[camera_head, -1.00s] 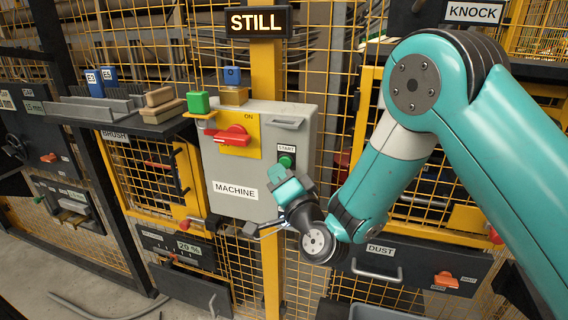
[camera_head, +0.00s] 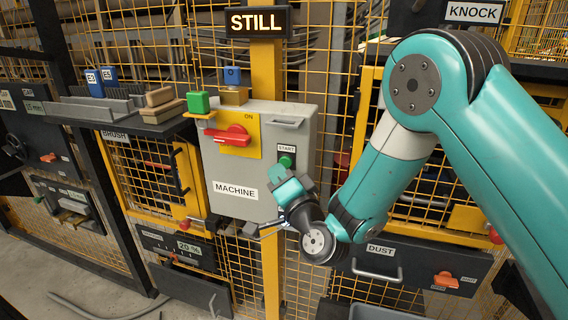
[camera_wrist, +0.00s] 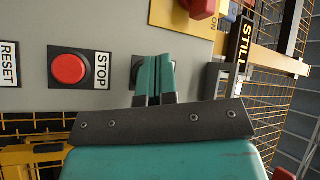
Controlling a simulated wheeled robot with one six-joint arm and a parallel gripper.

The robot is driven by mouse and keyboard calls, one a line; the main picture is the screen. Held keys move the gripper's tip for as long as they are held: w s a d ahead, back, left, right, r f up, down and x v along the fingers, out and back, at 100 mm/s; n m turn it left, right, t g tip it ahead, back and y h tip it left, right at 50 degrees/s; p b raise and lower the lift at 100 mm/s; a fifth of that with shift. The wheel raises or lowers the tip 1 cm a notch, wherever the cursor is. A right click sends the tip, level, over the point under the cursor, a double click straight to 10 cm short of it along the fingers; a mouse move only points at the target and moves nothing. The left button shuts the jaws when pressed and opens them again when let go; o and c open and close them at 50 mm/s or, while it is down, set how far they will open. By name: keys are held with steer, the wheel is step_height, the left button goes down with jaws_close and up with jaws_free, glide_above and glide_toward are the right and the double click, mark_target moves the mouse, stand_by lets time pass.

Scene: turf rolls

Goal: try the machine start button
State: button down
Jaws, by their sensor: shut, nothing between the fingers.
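The grey machine box (camera_head: 268,130) carries the green start button (camera_head: 286,161) under a START label. It also has a red switch handle (camera_head: 232,136) on a yellow plate marked ON. My gripper (camera_head: 287,176) is shut and empty, just below the start button in the head view. In the wrist view my closed fingers (camera_wrist: 155,78) point at the grey panel and cover most of a dark button plate (camera_wrist: 136,71); its button is hidden. I cannot tell whether the fingertips touch it. A sign above the box reads STILL (camera_head: 258,22).
In the wrist view a red stop button (camera_wrist: 69,68) sits beside the fingers, with a RESET label (camera_wrist: 9,64) farther left. A green block (camera_head: 198,102) and a brass-coloured block (camera_head: 234,96) stand by the box's top left. Yellow mesh fencing surrounds the box.

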steer(key=shift+w, duration=0.1)
steer(key=shift+w+d, duration=0.15)
steer(key=shift+w, duration=0.15)
steer(key=shift+w+d, duration=0.15)
steer(key=shift+w, duration=0.25)
stand_by(0.9)
steer(key=shift+s, duration=0.1)
steer(key=shift+s+a, duration=0.3)
steer(key=shift+s, duration=0.4)
steer(key=s, duration=0.1)
steer(key=s+a, duration=0.1)
steer(key=s, duration=0.2)
steer(key=shift+s+a, duration=0.35)
steer(key=shift+r, duration=0.1)
stand_by(0.6)
